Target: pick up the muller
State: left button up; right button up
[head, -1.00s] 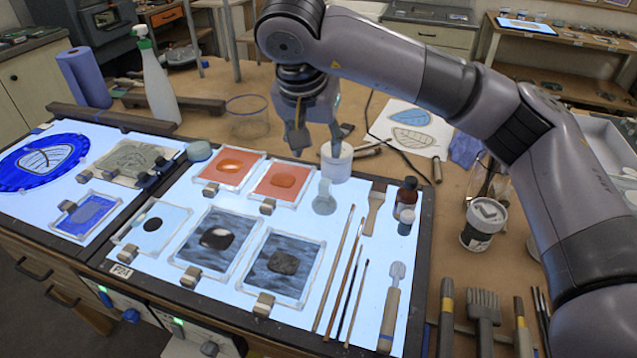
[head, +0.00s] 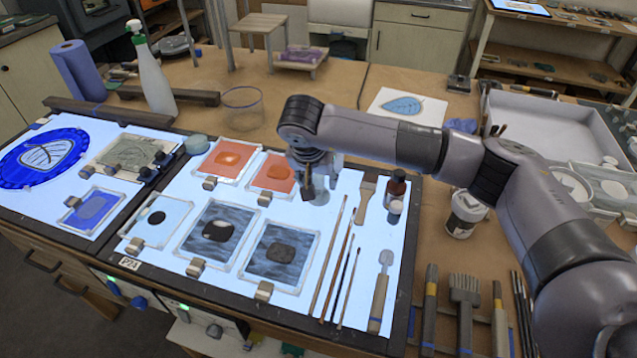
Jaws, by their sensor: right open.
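The muller (head: 321,197), a clear grey glass piece, stands on the lit panel (head: 335,235) right of the orange paint samples. It is partly hidden by my right gripper. My right gripper (head: 314,183) is open, pointing down over the muller's upper part with its fingers close around or beside it. I cannot tell whether the fingers touch it. My left gripper is not in view.
Orange (head: 272,175) and grey paint samples (head: 283,255) lie close left of the muller. A spray bottle (head: 152,75) stands farther left.

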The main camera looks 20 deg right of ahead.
jog(key=shift+w+d+f, duration=0.1)
jog(key=shift+w+f, duration=0.05)
jog(key=shift+f, duration=0.4)
grip_shut()
jog(key=shift+r, duration=0.1)
